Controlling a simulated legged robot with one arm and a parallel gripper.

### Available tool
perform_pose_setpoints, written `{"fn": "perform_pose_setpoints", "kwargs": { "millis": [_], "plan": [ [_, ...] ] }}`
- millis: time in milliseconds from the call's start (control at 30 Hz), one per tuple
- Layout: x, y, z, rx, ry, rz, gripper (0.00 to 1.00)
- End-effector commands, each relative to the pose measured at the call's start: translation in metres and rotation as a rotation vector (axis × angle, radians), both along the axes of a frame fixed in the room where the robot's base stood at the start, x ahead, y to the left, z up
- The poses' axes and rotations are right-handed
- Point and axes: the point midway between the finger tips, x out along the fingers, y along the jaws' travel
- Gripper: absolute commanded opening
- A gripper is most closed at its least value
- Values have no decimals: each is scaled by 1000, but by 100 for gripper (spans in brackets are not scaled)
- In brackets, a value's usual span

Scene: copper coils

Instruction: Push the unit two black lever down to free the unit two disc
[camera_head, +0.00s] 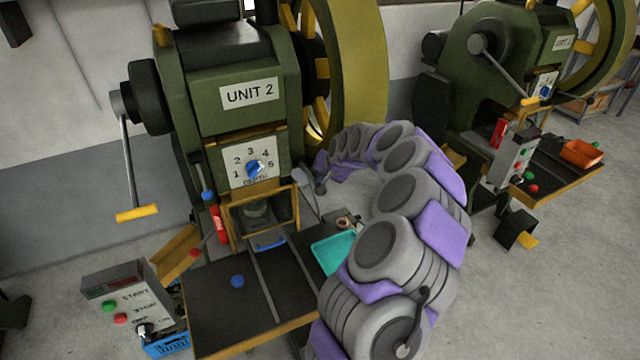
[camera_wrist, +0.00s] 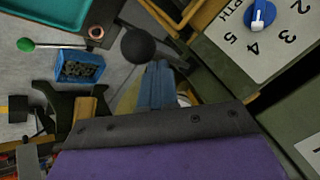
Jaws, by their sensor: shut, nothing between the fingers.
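The green unit two press (camera_head: 235,95) stands left of centre in the head view, with its numbered blue dial (camera_head: 254,169). My arm curves up from below, and its far end is beside the right of this press. In the wrist view my gripper (camera_wrist: 158,68) shows as narrow blue-grey fingers, shut and empty. A round black knob (camera_wrist: 138,46), apparently the black lever's end, is just left of the fingertips. I cannot tell whether they touch. A small copper ring (camera_wrist: 96,32) lies near the teal tray (camera_wrist: 45,12). I cannot make out the disc with certainty.
A green-knobbed rod (camera_wrist: 25,45) and a blue bin (camera_wrist: 80,68) are left of my gripper in the wrist view. The START control box (camera_head: 127,302) stands front left, beside the dark table (camera_head: 215,310). Another press (camera_head: 510,60) stands at right.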

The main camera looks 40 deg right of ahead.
Motion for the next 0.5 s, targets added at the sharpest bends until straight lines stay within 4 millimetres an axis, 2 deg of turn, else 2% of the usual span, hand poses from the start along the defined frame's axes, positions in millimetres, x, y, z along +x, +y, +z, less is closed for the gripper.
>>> {"fn": "perform_pose_setpoints", "kwargs": {
  "millis": [500],
  "plan": [
    [-1, 1, -7, 1, 1, 1, 0]
  ]
}}
